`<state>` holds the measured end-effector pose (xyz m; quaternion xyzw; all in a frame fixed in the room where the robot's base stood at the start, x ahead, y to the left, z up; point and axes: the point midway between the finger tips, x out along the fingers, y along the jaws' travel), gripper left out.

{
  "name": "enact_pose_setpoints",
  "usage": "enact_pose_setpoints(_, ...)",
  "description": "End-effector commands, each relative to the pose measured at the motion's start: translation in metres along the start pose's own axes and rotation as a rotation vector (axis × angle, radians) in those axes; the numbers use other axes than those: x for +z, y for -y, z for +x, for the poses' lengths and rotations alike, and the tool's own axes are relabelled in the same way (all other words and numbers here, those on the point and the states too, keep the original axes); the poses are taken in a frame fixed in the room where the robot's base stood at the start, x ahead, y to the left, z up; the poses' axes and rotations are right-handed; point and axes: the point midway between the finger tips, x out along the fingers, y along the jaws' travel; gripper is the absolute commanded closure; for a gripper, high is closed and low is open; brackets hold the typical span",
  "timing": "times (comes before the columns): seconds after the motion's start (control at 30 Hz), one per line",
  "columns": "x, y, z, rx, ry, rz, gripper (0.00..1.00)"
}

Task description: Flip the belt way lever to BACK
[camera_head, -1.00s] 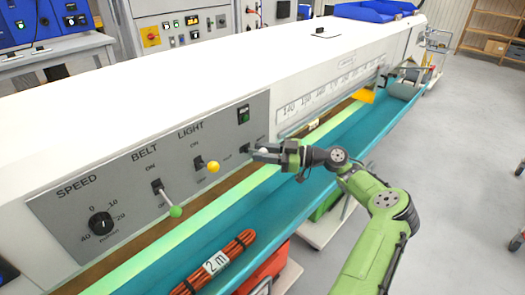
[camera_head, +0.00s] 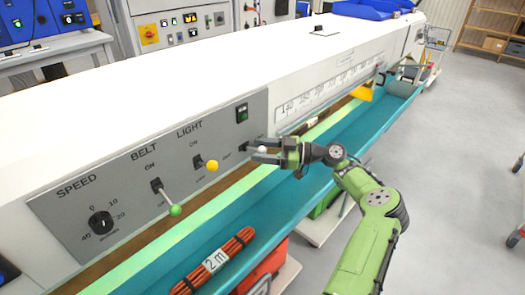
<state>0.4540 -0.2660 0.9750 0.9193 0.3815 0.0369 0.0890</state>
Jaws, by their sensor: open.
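The grey control panel (camera_head: 120,205) is on the side of the white machine. At its right end a lever with a small white knob (camera_head: 262,150) sticks out from a dark switch base, beside small labels too small to read surely. My gripper (camera_head: 263,151) is open, with one finger above and one below the white knob. The knob sits between the fingertips, and I cannot tell if a finger touches it. The gripper partly hides this lever and its labels, so its exact setting is unclear.
The BELT lever with a green knob (camera_head: 175,210) and the LIGHT lever with a yellow knob (camera_head: 212,166) stand left of my gripper. A SPEED dial (camera_head: 101,223) is further left. An orange cable bundle (camera_head: 238,243) lies on the teal belt (camera_head: 285,195) below.

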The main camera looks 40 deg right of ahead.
Motion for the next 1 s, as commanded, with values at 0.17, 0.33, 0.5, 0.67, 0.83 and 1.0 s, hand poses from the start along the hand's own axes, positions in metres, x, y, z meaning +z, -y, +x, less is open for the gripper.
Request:
enact_pose_setpoints(0.17, 0.0, -0.001, -0.008, 0.003, -0.001, 0.0, 0.48)
enact_pose_setpoints(0.33, -0.002, -0.002, -0.049, 0.008, -0.003, 0.0, 0.48)
enact_pose_setpoints(0.5, -0.002, -0.002, -0.097, 0.009, -0.005, -0.001, 0.48)
enact_pose_setpoints(0.67, -0.001, -0.001, -0.134, 0.008, -0.005, 0.001, 0.48)
enact_pose_setpoints(0.83, 0.0, -0.001, -0.155, 0.004, -0.001, -0.001, 0.48)
enact_pose_setpoints(1.0, 0.0, 0.0, -0.158, 0.0, 0.0, 0.001, 0.48)
